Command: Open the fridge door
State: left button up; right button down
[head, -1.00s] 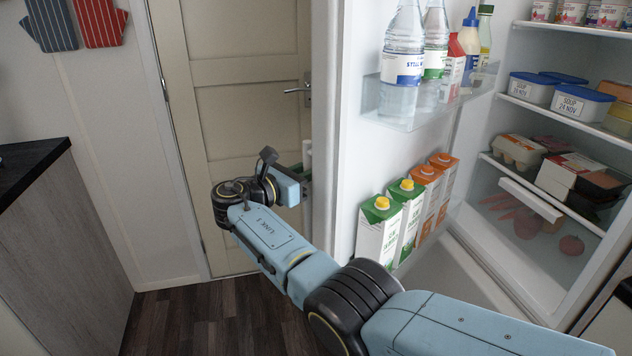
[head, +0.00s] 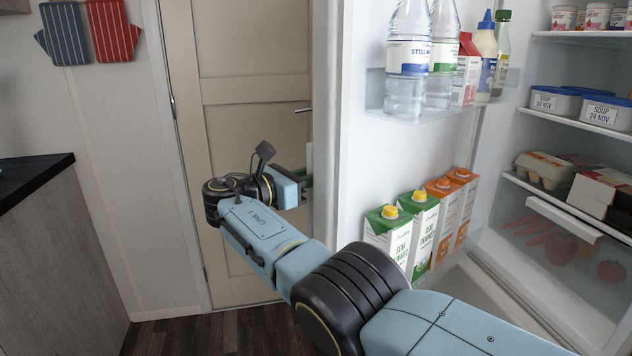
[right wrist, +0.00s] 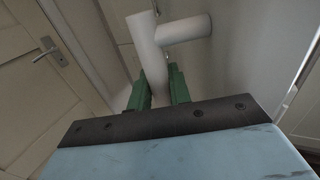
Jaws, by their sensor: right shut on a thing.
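The fridge door (head: 352,170) stands wide open, its inner side with shelves facing me. My right arm reaches across to the door's far side. My right gripper (head: 308,180) is partly hidden behind the door's edge in the head view. In the right wrist view, its green fingers (right wrist: 158,88) are shut on the white fridge handle (right wrist: 150,55), a round bar with a short stub. The fridge interior (head: 540,200) is open to view at the right. My left gripper is not in view.
Bottles (head: 408,60) and cartons (head: 400,225) stand in the door shelves. A closed beige door (head: 255,125) is behind my right gripper. A dark-topped counter (head: 40,165) is at the left. Wooden floor (head: 215,325) shows between counter and fridge door.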

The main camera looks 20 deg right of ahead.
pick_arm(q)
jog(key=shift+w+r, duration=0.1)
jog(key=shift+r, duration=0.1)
pick_arm(e)
jog(key=shift+a+f, duration=0.15)
jog(key=shift+f, duration=0.05)
jog(key=c, duration=1.3)
grip_release()
jog(key=shift+a, duration=0.1)
jog(key=shift+c, duration=0.2)
jog(key=shift+r, duration=0.15)
